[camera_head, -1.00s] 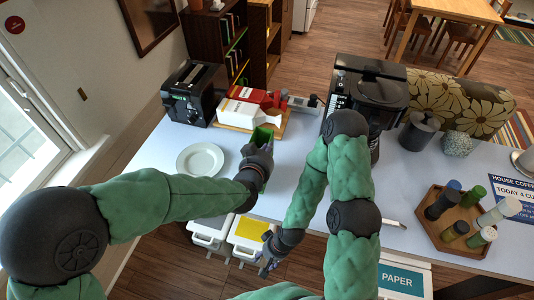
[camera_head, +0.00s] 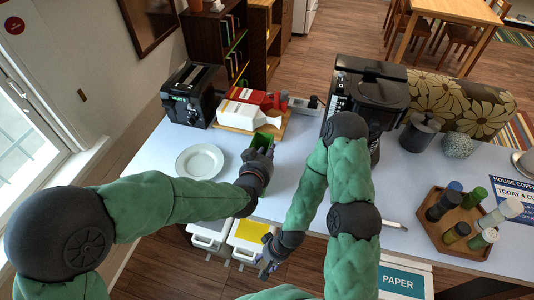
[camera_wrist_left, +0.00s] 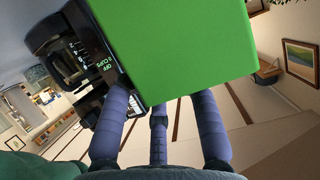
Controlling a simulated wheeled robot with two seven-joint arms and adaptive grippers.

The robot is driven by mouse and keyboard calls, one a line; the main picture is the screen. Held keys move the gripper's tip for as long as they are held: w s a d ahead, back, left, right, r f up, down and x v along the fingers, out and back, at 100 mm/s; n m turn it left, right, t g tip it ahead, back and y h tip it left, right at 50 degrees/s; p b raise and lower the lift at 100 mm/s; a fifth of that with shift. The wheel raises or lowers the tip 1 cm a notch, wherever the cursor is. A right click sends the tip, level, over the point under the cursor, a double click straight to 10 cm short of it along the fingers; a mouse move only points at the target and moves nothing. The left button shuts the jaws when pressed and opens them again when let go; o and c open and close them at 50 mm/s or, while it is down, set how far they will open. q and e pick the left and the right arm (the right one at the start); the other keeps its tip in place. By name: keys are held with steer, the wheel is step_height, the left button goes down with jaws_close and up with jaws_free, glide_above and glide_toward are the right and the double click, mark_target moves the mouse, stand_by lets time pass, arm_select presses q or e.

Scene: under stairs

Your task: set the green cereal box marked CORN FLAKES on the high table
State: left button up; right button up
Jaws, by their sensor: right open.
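The green cereal box (camera_head: 261,141) is over the pale blue counter, between the plate and the coffee machine; its lettering cannot be read. My left gripper (camera_head: 262,155) is at its near side, with its fingers closed against it. In the left wrist view a plain green face of the box (camera_wrist_left: 180,45) fills the upper middle and hides some fingertips. Whether its base touches the counter is unclear. A wooden table (camera_head: 445,12) with chairs stands far back right; I cannot tell whether it is the high table. My right gripper (camera_head: 268,262) is open and empty at the counter's near edge.
A white plate (camera_head: 200,161) lies left of the box. A wooden tray with red and white cartons (camera_head: 252,108), a toaster (camera_head: 194,94) and a black coffee machine (camera_head: 368,95) stand behind. A hexagonal tray (camera_head: 485,246) holds several bottles at right. The counter's middle right (camera_head: 395,185) is fairly clear.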

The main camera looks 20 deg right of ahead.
arm_select(q)
steer(key=p+v, duration=0.2)
steer(key=v, duration=1)
steer(key=w+a+f+n+g+y, duration=0.1)
steer(key=a+f+n+g+y, duration=0.1)
steer(key=a+f, duration=0.6)
steer(key=w+a+f+n+g+y, duration=0.1)
steer(key=a+f+n+g, duration=0.15)
steer(key=f, duration=0.95)
steer(key=s+a+f+n+g, duration=0.2)
steer(key=s+a+f, duration=0.3)
steer(key=f, duration=0.3)
steer(key=s+a+f+n+g, duration=0.3)
steer(key=s+a+f+g, duration=0.1)
steer(key=s+f, duration=0.4)
steer(key=shift+a+f, duration=0.5)
steer(key=shift+f, duration=0.2)
